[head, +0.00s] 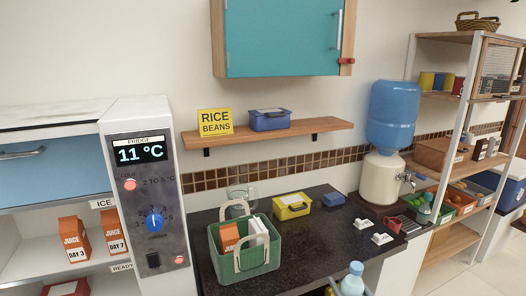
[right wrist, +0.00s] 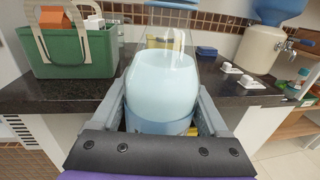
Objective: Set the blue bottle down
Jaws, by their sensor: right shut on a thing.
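The pale blue bottle (head: 352,279) shows at the bottom edge of the head view, in front of the dark counter's front edge, with its lower part cut off. In the right wrist view the bottle (right wrist: 162,82) fills the middle, looking upright. My right gripper (right wrist: 161,105) is shut on it, one finger on each side. I cannot tell whether the bottle's base touches anything. My left gripper is not in view.
A fridge panel (head: 148,200) stands left.

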